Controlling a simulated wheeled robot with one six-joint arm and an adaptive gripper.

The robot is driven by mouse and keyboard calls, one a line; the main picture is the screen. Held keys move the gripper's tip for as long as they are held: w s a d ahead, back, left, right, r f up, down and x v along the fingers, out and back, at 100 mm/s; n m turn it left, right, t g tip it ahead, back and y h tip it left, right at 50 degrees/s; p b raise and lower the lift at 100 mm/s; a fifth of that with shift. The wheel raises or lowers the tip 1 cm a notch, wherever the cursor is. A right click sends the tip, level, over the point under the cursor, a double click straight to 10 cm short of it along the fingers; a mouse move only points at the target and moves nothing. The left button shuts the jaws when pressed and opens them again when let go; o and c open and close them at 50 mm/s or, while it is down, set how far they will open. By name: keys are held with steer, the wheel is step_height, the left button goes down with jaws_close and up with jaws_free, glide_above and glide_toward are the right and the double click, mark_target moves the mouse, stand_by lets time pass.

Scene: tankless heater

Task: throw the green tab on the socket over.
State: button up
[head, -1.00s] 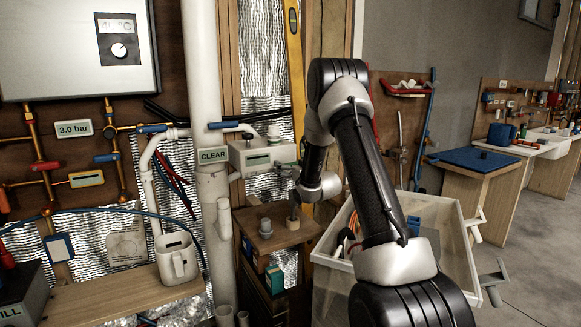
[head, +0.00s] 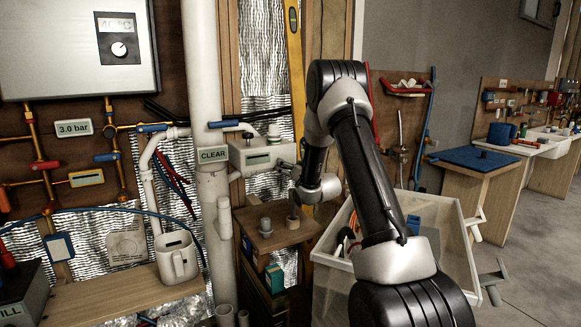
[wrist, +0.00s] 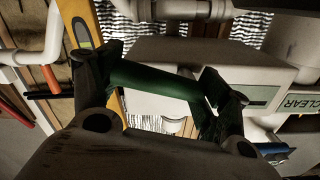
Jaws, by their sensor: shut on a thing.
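A dark green tab (wrist: 158,86) shows in the wrist view as a bar spanning between my two fingers. My gripper (wrist: 160,92) is shut on it, with a fingertip at each end. Behind the tab is a pale grey box (wrist: 190,55), which I take to be the socket unit. In the head view this box (head: 262,156) is fixed beside the white pipe, and my gripper (head: 291,174) is at its lower right. The tab cannot be made out in the head view. My fingers partly hide the box's face in the wrist view.
A vertical white pipe (head: 203,90) with a CLEAR sign (head: 212,155) stands left of the box. A yellow level (head: 294,60) stands behind. A small wooden shelf (head: 262,240) with round parts is below. A white bin (head: 330,245) stands to the right.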

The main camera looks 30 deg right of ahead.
steer(key=m, duration=0.3)
steer(key=shift+a+f+m, duration=0.15)
steer(key=shift+f+m, duration=0.15)
steer(key=shift+f, duration=0.1)
steer(key=shift+a+f+m, duration=0.15)
steer(key=shift+f+m, duration=0.05)
steer(key=shift+m, duration=0.65)
steer(key=shift+a+f+m, duration=0.1)
steer(key=shift+f+m, duration=0.05)
steer(key=shift+m, duration=0.7)
steer(key=o, duration=1.7)
steer(key=shift+f, duration=0.1)
steer(key=s, duration=1.2)
steer(key=shift+d, duration=0.15)
